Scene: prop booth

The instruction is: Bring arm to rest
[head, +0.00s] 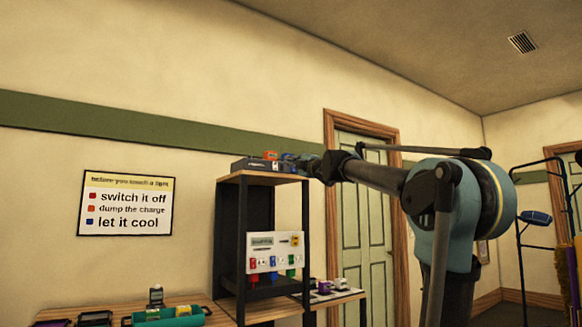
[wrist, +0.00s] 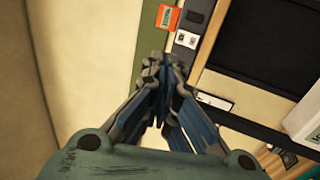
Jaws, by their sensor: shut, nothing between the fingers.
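My gripper (wrist: 163,68) is shut and empty in the wrist view, its fingertips together. In the head view my arm reaches left from the right side of the picture, and its far end (head: 296,160) is small beside the top of the black-framed shelf unit (head: 230,235). From the head view I cannot tell whether the gripper touches anything there.
A dark flat box (head: 250,165) and an orange item (head: 270,155) sit on the shelf top; an orange box (wrist: 167,17) also shows near my fingertips in the wrist view. A white panel (head: 275,243) with coloured plugs is below. A wooden table (head: 222,317) stands in front.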

